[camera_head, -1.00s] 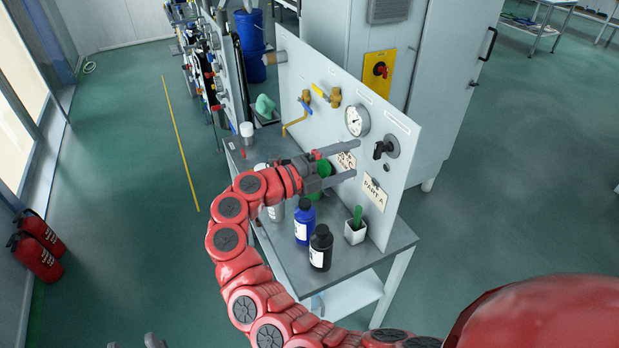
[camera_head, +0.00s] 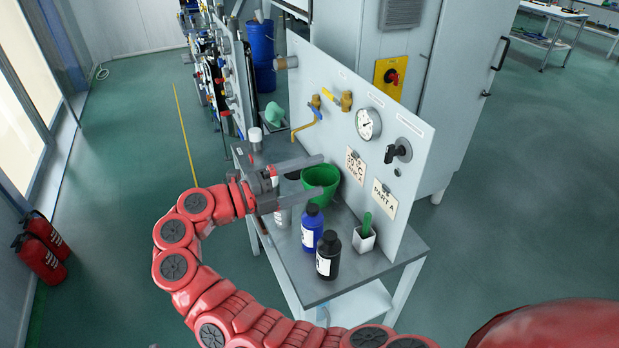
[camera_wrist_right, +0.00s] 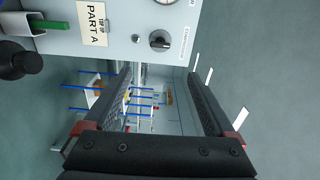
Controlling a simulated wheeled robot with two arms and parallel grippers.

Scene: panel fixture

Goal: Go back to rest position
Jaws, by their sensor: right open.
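The panel (camera_head: 345,95) carries valves, a gauge (camera_head: 368,123) and a black knob (camera_head: 398,151). A blue bottle (camera_head: 312,228), a black bottle (camera_head: 328,256) and a white pot (camera_head: 364,240) stand on the bench (camera_head: 345,288). Open floor (camera_head: 120,200) lies to the left.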

